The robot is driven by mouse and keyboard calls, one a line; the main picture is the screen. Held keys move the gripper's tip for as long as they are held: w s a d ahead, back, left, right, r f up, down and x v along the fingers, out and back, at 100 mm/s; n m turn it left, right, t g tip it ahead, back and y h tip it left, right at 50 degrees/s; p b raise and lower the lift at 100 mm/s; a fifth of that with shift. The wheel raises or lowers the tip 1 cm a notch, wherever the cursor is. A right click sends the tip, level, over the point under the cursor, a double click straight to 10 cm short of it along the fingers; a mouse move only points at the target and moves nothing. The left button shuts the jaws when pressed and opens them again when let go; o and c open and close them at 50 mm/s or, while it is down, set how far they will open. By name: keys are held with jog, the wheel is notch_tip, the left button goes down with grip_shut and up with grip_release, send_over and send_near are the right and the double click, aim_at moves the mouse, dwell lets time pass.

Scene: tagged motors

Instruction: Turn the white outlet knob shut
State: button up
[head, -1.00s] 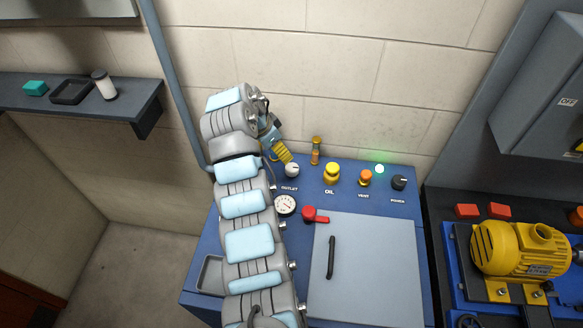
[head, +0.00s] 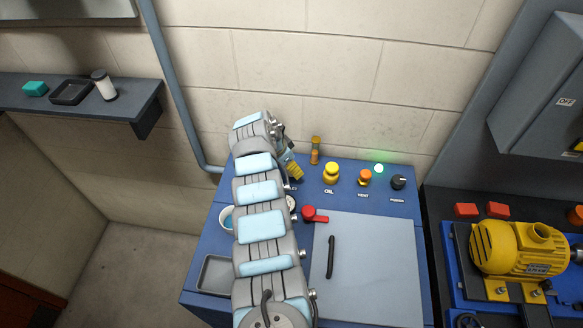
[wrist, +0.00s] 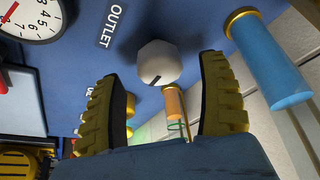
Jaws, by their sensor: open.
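The white outlet knob (wrist: 160,62) shows in the wrist view beside the OUTLET label (wrist: 112,25) on the blue panel. It is faceted, with a dark pointer mark on its lower edge. My gripper (wrist: 165,76) is open, its two yellow ribbed fingers apart below and to either side of the knob. The knob looks just beyond the fingertips; I cannot tell whether either finger touches it. In the head view my gripper (head: 294,173) covers the knob and part of its label.
On the panel, a yellow OIL knob (head: 331,174), an orange VENT knob (head: 364,178) and a black knob (head: 398,182) stand to the right. A red-handled valve (head: 311,214) is nearer. A blue cylinder (wrist: 272,62) stands close beside the knob in the wrist view.

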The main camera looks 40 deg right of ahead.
jog(key=shift+x, duration=1.1)
jog(key=c, duration=1.2)
